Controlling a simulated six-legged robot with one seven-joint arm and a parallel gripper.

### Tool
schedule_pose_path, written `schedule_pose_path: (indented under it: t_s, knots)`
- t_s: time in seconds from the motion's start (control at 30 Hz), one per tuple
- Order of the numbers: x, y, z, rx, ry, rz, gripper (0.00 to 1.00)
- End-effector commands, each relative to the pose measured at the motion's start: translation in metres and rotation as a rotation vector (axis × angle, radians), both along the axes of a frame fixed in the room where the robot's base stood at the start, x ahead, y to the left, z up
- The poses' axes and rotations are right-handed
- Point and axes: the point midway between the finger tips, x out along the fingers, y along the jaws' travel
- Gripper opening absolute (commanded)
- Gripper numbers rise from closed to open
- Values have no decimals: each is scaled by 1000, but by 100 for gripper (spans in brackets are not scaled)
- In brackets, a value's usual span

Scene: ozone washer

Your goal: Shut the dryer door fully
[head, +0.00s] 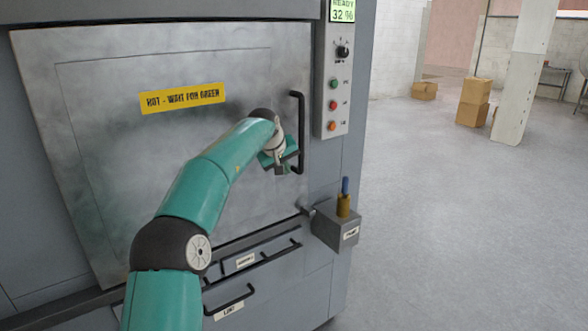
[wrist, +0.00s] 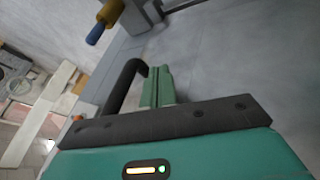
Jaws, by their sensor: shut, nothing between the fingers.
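The dryer door (head: 110,190) is a large grey metal panel with a yellow "HOT - WAIT FOR GREEN" label. It fills the left of the head view. Its right edge lies close to the control panel side of the frame; I cannot tell whether it is fully flush. The black upright door handle (head: 298,110) is near that edge, and it also shows in the wrist view (wrist: 125,84). My gripper (head: 283,169) is shut and empty, right beside the lower part of the handle. In the wrist view the closed fingers (wrist: 157,86) lie next to the handle; contact is unclear.
A control panel (head: 338,75) with a display reading "READY 32 %", a knob and buttons is right of the door. A small grey box (head: 336,228) with a brass and blue piece juts out below. Drawer handles (head: 270,257) are under the door. Open floor lies right; cardboard boxes stand behind.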

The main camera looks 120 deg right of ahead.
Motion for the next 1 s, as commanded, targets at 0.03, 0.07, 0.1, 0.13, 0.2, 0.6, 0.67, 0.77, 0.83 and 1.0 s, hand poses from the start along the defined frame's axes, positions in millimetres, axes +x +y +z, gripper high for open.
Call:
schedule_pose_path:
  t_s: [0.03, 0.07, 0.1, 0.13, 0.2, 0.6, 0.67, 0.77, 0.83, 1.0]
  knots:
    - [11, -4, 2, -1, -3, 5, 0]
    - [16, -6, 2, 1, -4, 6, 0]
    - [19, -3, 9, -1, -3, 4, 0]
    - [21, -1, 14, -1, -3, 4, 0]
    - [28, 2, 25, -1, -4, 5, 0]
    - [60, 22, 78, 1, -8, 5, 0]
    - [62, 23, 81, 3, -8, 5, 0]
    - [63, 24, 82, 3, -8, 5, 0]
    - [63, 24, 82, 3, -8, 5, 0]
    - [63, 25, 82, 3, -8, 5, 0]
